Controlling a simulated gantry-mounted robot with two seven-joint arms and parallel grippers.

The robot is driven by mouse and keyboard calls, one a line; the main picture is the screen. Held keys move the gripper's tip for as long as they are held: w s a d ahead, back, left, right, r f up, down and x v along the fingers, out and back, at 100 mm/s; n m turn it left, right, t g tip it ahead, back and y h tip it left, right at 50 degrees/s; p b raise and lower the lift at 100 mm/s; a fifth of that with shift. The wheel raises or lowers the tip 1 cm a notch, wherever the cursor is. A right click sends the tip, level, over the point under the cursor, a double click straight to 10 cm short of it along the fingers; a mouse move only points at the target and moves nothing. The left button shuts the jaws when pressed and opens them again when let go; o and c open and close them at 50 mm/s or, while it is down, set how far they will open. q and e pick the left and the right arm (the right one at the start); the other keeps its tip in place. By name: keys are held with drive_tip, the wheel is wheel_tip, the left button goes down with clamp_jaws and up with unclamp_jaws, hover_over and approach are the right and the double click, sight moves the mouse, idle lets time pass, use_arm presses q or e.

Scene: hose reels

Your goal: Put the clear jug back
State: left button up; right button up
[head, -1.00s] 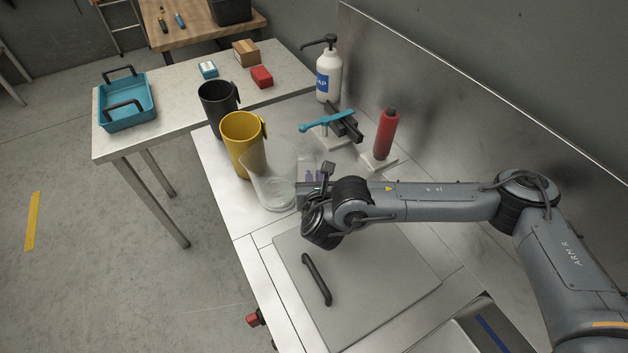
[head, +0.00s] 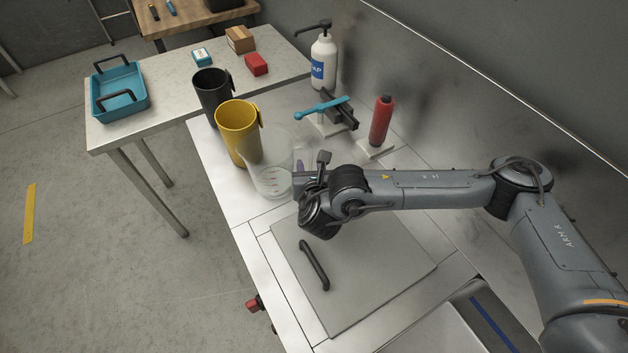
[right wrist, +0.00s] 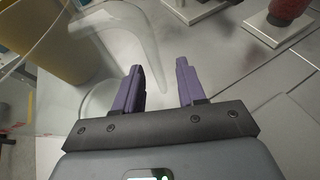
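The clear jug (head: 268,172) stands upright on the metal bench, just in front of the yellow jug (head: 236,135). A dark grey jug (head: 211,95) stands behind the yellow one, so the three form a row. My right gripper (right wrist: 161,80) is right beside the clear jug, on its handle side. Its two purple fingers are apart, with nothing clearly gripped between them. The clear jug's curved handle (right wrist: 150,35) shows just beyond the fingertips in the right wrist view. In the head view my wrist partly hides the fingers. My left gripper is not in view.
A red cylinder (head: 381,122) on a stand, a clamp with a blue lever (head: 322,108) and a soap bottle (head: 323,62) stand behind. A grey panel with a black handle (head: 314,265) lies in front. A blue tray (head: 121,93) sits on the left table.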

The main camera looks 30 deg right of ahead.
drive_tip(key=p+v, duration=0.4)
drive_tip(key=v, duration=0.5)
drive_tip(key=shift+s+a+r+p, duration=0.1)
drive_tip(key=shift+s+r+p, duration=0.1)
drive_tip(key=shift+s+p, duration=0.15)
drive_tip(key=shift+s+a+r, duration=0.2)
drive_tip(key=shift+s, duration=0.3)
